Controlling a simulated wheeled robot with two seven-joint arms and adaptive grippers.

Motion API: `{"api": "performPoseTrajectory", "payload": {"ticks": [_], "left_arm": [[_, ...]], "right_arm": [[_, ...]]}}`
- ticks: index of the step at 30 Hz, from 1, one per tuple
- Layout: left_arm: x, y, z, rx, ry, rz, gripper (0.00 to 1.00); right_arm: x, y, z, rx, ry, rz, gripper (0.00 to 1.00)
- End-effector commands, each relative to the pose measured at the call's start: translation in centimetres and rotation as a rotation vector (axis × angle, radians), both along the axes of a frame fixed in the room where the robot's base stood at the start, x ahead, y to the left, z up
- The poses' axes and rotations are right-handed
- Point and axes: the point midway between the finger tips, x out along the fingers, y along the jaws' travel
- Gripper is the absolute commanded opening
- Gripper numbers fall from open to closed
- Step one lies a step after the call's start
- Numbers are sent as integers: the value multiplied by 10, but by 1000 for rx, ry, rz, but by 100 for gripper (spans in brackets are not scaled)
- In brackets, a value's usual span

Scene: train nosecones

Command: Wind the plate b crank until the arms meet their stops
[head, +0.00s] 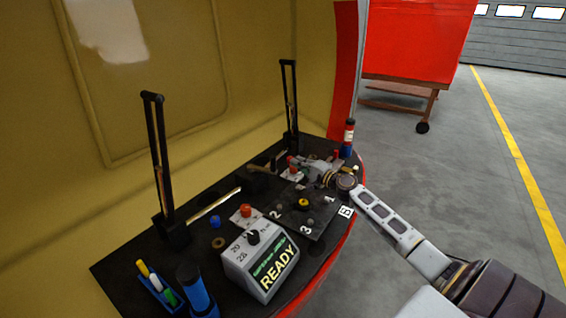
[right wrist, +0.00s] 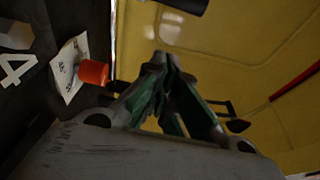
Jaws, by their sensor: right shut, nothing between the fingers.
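The dark plate (head: 318,222) marked B lies on the black bench top, with numbers and a yellow knob (head: 303,203) near its middle. I cannot make out for certain which part is its crank. Two black upright arms stand at the back, one on the left (head: 160,150) and one farther right (head: 290,95). My right gripper (head: 303,165) is shut and empty above the plate's far side, close to an orange-red knob on a white label; its fingers show in the right wrist view (right wrist: 162,68), with that knob (right wrist: 93,73) to their left, apart. My left gripper is out of view.
A grey box (head: 262,265) reading READY stands at the front. Left of it are a blue cylinder (head: 196,290) and a pen tray (head: 160,288). Another red knob (head: 245,210) sits behind the box. A yellow wall rises behind.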

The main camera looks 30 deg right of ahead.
Motion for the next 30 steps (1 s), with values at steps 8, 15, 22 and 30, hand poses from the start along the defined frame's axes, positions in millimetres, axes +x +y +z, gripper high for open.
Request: {"api": "performPoseTrajectory", "payload": {"ticks": [8, 15, 22, 30], "left_arm": [[-1, -1, 5, -5, -9, -1, 55], [-6, -2, 3, -6, -2, -2, 55], [-2, -2, 10, -11, -17, -2, 55], [-1, -3, 12, -11, -21, -4, 55]], "right_arm": [[17, 2, 0, -1, 0, -2, 0], [31, 5, 0, 0, -1, -1, 0], [44, 7, 0, 0, -1, -1, 0], [56, 10, 0, 0, 0, -1, 0]]}}
